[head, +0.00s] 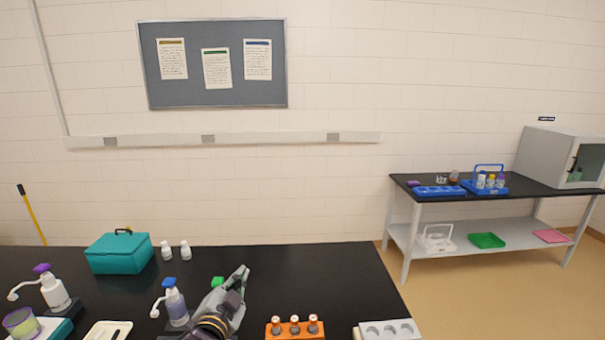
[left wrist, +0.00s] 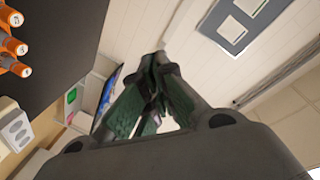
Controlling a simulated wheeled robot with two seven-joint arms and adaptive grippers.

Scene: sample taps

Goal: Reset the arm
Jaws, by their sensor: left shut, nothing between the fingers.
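My left gripper (head: 240,274) rises from the bottom edge of the head view, above the black bench (head: 335,275). Its fingers are shut with nothing between them and point up and away. In the left wrist view the fingers (left wrist: 158,65) meet at their tips, with the wall and bench behind them. The gripper is close to the blue-capped pump bottle (head: 176,303) and seems clear of it. My right gripper is in neither view.
An orange rack (head: 296,335) with vials and a pale rack (head: 389,330) stand at the front right. A teal case (head: 120,253), two white bottles (head: 186,251) and a purple-capped pump bottle (head: 54,290) are left. The bench's back right is clear.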

